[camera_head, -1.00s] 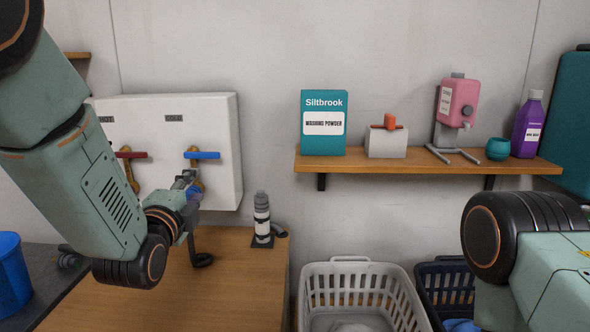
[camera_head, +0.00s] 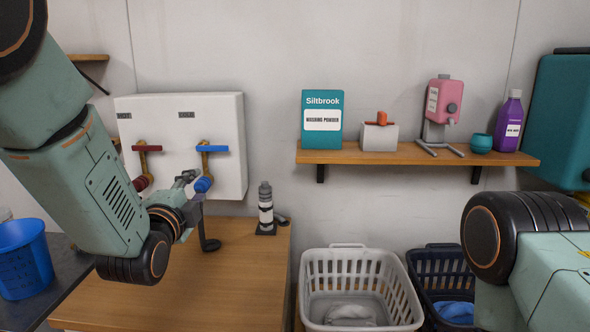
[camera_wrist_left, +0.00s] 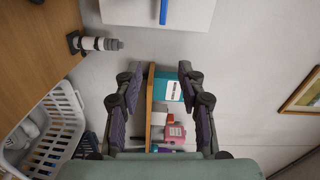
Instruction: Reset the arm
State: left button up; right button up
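My left arm comes in from the left in the head view. Its gripper (camera_head: 190,178) is in front of the white tap panel (camera_head: 225,120), apparently clear of it, and partly overlaps the cold tap's blue spout. In the left wrist view the two fingers of the left gripper (camera_wrist_left: 158,80) are wide apart, with nothing held between them. My right arm shows only as a black joint and green link at the lower right. The right gripper is out of view.
A wooden counter (camera_head: 240,285) lies below, with a grey-and-white cylinder (camera_head: 265,210) on it. A blue bucket (camera_head: 22,262) stands left. White (camera_head: 348,272) and dark (camera_head: 433,265) laundry baskets are right. A wall shelf (camera_head: 400,158) carries a powder box (camera_head: 322,122), pink dispenser (camera_head: 442,102) and purple bottle (camera_head: 508,125).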

pick_arm(q)
jog(key=s+a+f+n+g+b, duration=0.1)
jog(key=s+f+n+g, duration=0.55)
jog(key=f, duration=0.85)
jog(key=s+a+f+n+g+b, duration=0.15)
jog(key=s+f+n+g, duration=0.25)
jog(key=s+f+n, duration=0.9)
jog(key=s+f+m+g+b, duration=0.1)
jog(key=s+f+g, duration=0.2)
jog(key=s+f, duration=0.6)
jog(key=s+f+m+g+b, duration=0.1)
jog(key=s+f+g, duration=0.3)
jog(key=s+f, duration=0.6)
jog(key=s+b, duration=0.1)
jog(key=s, duration=0.4)
jog(key=shift+s+y, duration=0.3)
jog(key=shift+s, duration=0.1)
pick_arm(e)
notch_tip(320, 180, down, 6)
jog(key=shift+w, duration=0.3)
pick_arm(q)
jog(key=shift+a, duration=0.1)
